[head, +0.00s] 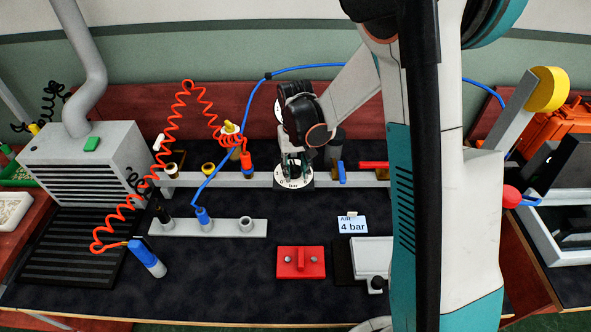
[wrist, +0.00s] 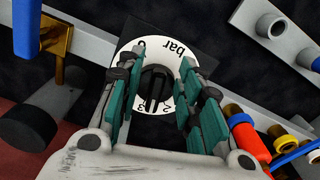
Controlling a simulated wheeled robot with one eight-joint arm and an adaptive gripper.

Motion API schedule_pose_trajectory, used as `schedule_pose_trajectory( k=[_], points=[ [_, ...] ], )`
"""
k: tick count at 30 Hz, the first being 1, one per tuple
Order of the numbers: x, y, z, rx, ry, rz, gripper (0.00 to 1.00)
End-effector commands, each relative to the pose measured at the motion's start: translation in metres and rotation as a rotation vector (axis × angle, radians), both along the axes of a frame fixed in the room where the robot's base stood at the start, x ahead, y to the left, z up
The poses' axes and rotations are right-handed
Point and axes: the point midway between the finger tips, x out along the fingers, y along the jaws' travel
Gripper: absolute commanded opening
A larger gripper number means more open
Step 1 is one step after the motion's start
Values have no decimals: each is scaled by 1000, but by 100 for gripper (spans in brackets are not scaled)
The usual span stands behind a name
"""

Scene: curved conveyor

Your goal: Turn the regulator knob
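The regulator knob (wrist: 156,84) is black and ridged, at the centre of a white round dial (wrist: 172,60) marked "bar" on a black square plate. In the head view the dial (head: 284,182) sits on the grey rail at the middle of the bench. My gripper (wrist: 163,62) is right at the dial, pointing down at it, with one teal-padded finger on each side of the knob. The fingers are apart, and a strip of white dial shows between them and the knob. In the head view the gripper (head: 294,164) hides most of the knob. The pointer's exact reading is not clear.
A card reading "AIR 4 bar" (head: 352,225) stands in front of the rail. A red block (head: 301,263) lies nearer the front edge. A blue hose (head: 228,160) and a coiled red hose (head: 176,119) run left of my gripper. A red-handled valve (head: 374,165) is to the right.

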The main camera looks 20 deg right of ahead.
Motion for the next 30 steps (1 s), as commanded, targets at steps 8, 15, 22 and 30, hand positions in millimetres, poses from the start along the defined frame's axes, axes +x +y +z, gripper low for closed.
schedule_pose_trajectory(
  k=[8,15,22,30],
  points=[
    [0,0,0,0,0,0,15],
    [0,0,0,0,0,0,0],
    [0,-1,0,0,0,25,0],
    [0,-5,0,0,0,168,0]
  ],
)
